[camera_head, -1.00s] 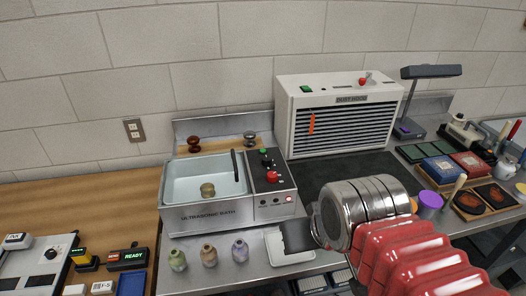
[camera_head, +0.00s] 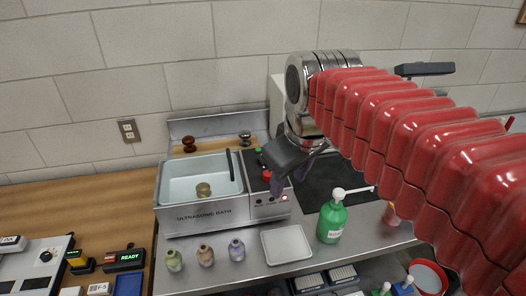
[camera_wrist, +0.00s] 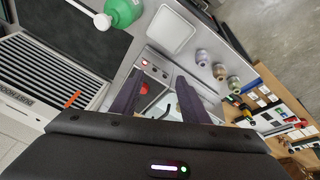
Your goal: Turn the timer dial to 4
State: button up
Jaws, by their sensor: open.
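The ultrasonic bath (camera_head: 196,214) is a steel unit with a pale basin and a dark control panel on its right. A red knob (camera_head: 267,175), probably the timer dial, sits on that panel, partly covered by my gripper (camera_head: 284,165). In the wrist view the knob (camera_wrist: 144,88) shows close to the left finger, in the gap between the dark fingers of my gripper (camera_wrist: 158,84). My gripper is open, empty and over the panel. I cannot tell whether it touches the knob. No scale numbers or pointer can be read.
A white tray (camera_head: 287,244), a green pump bottle (camera_head: 332,222) and three small bottles (camera_head: 205,255) stand in front of the bath. Two knobbed handles (camera_head: 189,144) stand behind it. The dust hood (camera_wrist: 50,75) is close by, with a dark mat before it.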

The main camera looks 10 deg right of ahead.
jog(key=w+r+n+g, duration=0.2)
jog(key=w+n, duration=0.4)
jog(key=w, duration=0.5)
jog(key=w+r+n+g, duration=0.2)
jog(key=w+n, duration=0.4)
jog(key=w, duration=0.4)
jog(key=shift+w+a+r+n, duration=0.25)
jog(key=shift+w+a+n, duration=0.15)
jog(key=shift+f, duration=0.1)
notch_tip(320, 180, down, 14)
jog(key=shift+r, duration=0.15)
jog(key=shift+c, duration=0.2)
